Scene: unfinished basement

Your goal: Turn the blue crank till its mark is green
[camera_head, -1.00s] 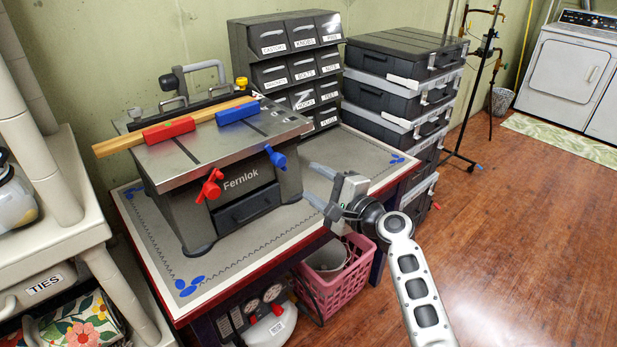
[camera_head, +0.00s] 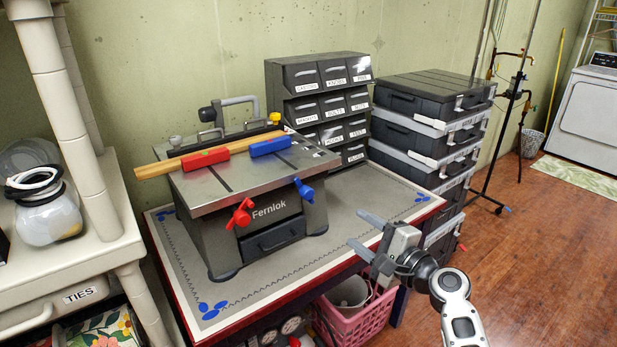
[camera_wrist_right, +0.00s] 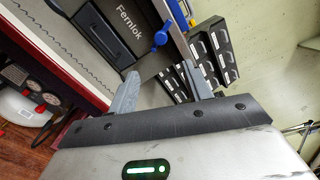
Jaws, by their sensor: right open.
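The blue crank (camera_head: 304,190) sits on the front right side of the grey Fernlok machine (camera_head: 262,236), right of a red crank (camera_head: 239,214). The blue crank also shows in the right wrist view (camera_wrist_right: 161,34), beyond my fingers. I cannot make out its mark or the mark's colour. My right gripper (camera_head: 364,232) is open and empty, to the right of and below the blue crank, apart from it. Its two fingers show in the right wrist view (camera_wrist_right: 158,82). My left gripper is not in view.
A wooden strip (camera_head: 160,168) with a red block (camera_head: 205,159) and a blue block (camera_head: 270,147) lies on the machine's top. Drawer bins (camera_head: 318,72) and stacked cases (camera_head: 430,90) stand behind and right. A pink basket (camera_head: 358,325) is below the table's edge.

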